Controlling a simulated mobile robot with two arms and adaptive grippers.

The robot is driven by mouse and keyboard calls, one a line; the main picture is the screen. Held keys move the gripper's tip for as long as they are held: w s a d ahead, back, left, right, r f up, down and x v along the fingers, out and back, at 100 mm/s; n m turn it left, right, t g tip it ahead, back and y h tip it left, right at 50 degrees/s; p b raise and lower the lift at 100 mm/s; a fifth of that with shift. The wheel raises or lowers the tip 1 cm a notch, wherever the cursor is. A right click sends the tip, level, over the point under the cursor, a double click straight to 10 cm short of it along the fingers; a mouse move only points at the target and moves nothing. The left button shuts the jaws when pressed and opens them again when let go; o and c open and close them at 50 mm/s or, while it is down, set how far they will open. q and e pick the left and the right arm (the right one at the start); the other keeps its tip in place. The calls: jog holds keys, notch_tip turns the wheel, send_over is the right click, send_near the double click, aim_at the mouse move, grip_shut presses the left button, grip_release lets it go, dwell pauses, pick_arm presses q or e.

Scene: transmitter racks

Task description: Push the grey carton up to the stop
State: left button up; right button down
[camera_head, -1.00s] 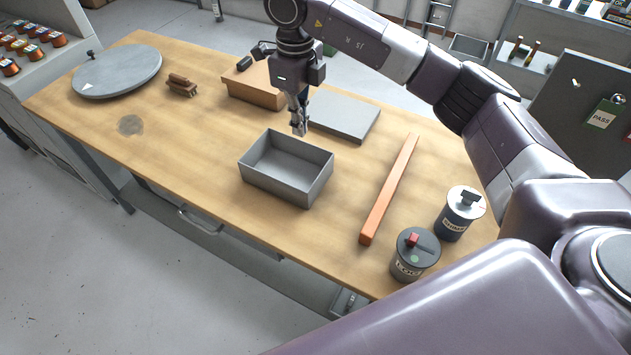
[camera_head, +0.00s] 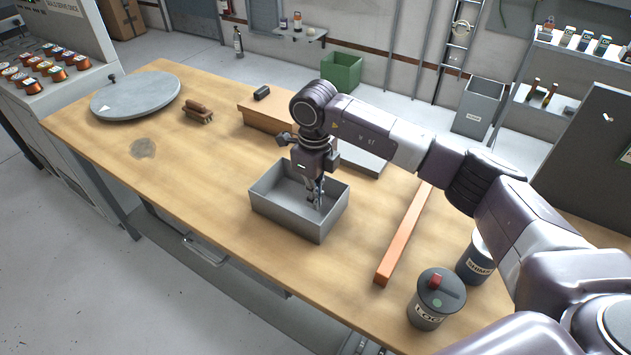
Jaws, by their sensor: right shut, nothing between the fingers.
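The grey carton (camera_head: 285,217) is an open, empty-looking box standing upright in the middle of the wooden bench. An orange bar (camera_head: 404,236), which looks like the stop, lies on the bench to its right, with a gap of bare wood between them. My right gripper (camera_head: 317,207) is shut and points down inside the carton, close to its right-hand wall. Whether its fingertips touch the wall or floor, I cannot tell. My left gripper is not in view.
The LOG can (camera_head: 436,299) and the SHIMS can (camera_head: 475,258) stand right of the bar. A wooden block (camera_head: 268,117) and a partly hidden grey slab (camera_head: 372,163) lie behind the carton. A round grey plate (camera_head: 137,97) and a brown brush (camera_head: 198,111) lie left.

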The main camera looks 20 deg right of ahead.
aim_at(371, 241)
notch_tip(371, 241, down, 2)
jog(key=s+d+p, duration=0.1)
jog(key=s+d, duration=0.1)
jog(key=shift+s+r+p, duration=0.15)
jog(key=shift+s+p, duration=0.15)
jog(key=shift+p, duration=0.05)
jog(key=shift+s+d, duration=0.25)
jog(key=shift+s, duration=0.05)
jog(key=s+d, duration=0.4)
jog(key=s, duration=0.1)
jog(key=s+d, duration=0.2)
jog(key=s, duration=0.1)
jog(key=shift+d+b, duration=0.2)
jog(key=shift+b, duration=0.15)
jog(key=shift+s+d, duration=0.25)
jog(key=shift+s, duration=0.25)
